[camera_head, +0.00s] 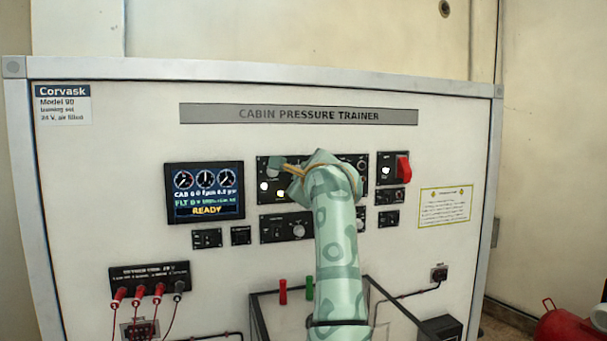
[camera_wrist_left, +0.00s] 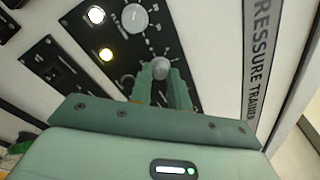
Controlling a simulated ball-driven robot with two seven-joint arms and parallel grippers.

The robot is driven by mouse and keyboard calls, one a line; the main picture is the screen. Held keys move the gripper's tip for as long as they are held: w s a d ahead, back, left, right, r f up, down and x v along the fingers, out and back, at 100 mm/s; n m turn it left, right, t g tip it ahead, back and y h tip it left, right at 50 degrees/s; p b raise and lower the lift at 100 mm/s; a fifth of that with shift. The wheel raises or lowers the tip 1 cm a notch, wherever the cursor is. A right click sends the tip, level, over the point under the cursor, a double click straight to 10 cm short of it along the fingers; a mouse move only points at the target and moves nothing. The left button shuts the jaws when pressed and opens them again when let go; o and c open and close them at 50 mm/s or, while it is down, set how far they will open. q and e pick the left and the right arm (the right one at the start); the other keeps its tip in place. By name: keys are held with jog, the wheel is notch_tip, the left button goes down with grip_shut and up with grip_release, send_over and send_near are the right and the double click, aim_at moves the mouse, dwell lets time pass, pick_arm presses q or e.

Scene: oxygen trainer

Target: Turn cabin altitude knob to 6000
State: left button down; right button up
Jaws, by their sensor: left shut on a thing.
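The black control panel (camera_head: 263,197) carries several knobs and two lit lamps. In the left wrist view, a small silver knob (camera_wrist_left: 160,68) sits between the fingertips of my left gripper (camera_wrist_left: 165,80), which is shut on it. A larger white dial knob (camera_wrist_left: 134,18) stands beside it on the same panel, free of the gripper. In the head view, my left gripper (camera_head: 283,163) is at the upper part of this panel, and my wrist hides much of the panel. The labels and pointer settings are too small to read. My right gripper is in neither view.
A display (camera_head: 205,192) reading READY is left of the panel. A red switch (camera_head: 402,167) is to the right. Below are red plugs with cables (camera_head: 140,292), and red and green handles (camera_head: 283,291) near my arm.

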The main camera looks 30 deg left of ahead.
pick_arm(q)
jog(key=shift+d+r+m+g+y+p, duration=0.15)
jog(key=shift+m+g+p, duration=0.15)
jog(key=shift+m+p, duration=3)
jog(key=shift+a+r+m+g+y+p, duration=0.2)
jog(key=shift+m+p, duration=1.15)
jog(key=shift+m, duration=3.75)
jog(key=shift+d+f+m+g+y+p, duration=0.15)
jog(key=shift+m+g+p, duration=0.25)
jog(key=shift+m+p, duration=2.9)
jog(key=shift+m+b, duration=0.9)
jog(key=shift+b, duration=0.05)
jog(key=c, duration=1.4)
grip_release()
jog(key=shift+w, duration=0.1)
jog(key=shift+o, duration=0.4)
jog(key=shift+f, duration=0.1)
